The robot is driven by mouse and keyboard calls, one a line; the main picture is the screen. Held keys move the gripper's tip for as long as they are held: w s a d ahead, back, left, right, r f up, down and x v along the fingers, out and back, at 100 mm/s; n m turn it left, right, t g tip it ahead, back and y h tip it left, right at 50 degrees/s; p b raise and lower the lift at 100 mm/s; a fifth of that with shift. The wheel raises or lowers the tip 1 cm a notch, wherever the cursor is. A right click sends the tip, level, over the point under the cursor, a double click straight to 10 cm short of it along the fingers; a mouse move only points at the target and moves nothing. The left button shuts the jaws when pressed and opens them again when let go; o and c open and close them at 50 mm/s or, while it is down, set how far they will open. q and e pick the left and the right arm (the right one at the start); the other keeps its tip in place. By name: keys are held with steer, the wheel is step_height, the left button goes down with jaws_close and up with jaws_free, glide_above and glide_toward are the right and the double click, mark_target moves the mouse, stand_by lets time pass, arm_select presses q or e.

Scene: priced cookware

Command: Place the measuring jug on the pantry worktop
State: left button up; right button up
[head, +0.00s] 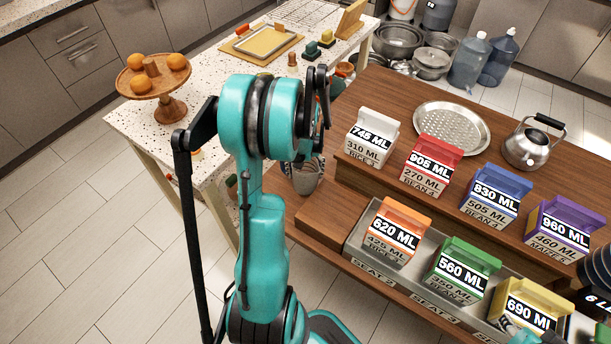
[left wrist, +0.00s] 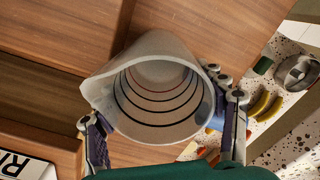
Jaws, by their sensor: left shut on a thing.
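The measuring jug (head: 307,180) is a pale, translucent cup with a spout, partly hidden by my left arm in the head view. In the left wrist view, the jug (left wrist: 150,95) shows its open mouth and dark rings inside. My left gripper (head: 316,160) is shut on it, with fingers at both sides of the wall in the wrist view (left wrist: 165,135). Wood lies behind the jug; I cannot tell whether it touches. A speckled worktop (head: 190,115) stands to the left; no label marks it as the pantry one. Part of my right gripper (head: 515,331) shows at the bottom right, jaws unclear.
On the speckled worktop are a fruit stand (head: 154,82), a yellow board (head: 265,42) and small items. Bare worktop lies between stand and board.

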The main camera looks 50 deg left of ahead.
arm_select(q)
steer(key=shift+f, duration=0.7)
steer(key=shift+r, duration=0.1)
steer(key=shift+f, duration=0.2)
steer(key=o, duration=1.1)
steer(key=shift+c, duration=0.2)
steer(key=shift+r, duration=0.15)
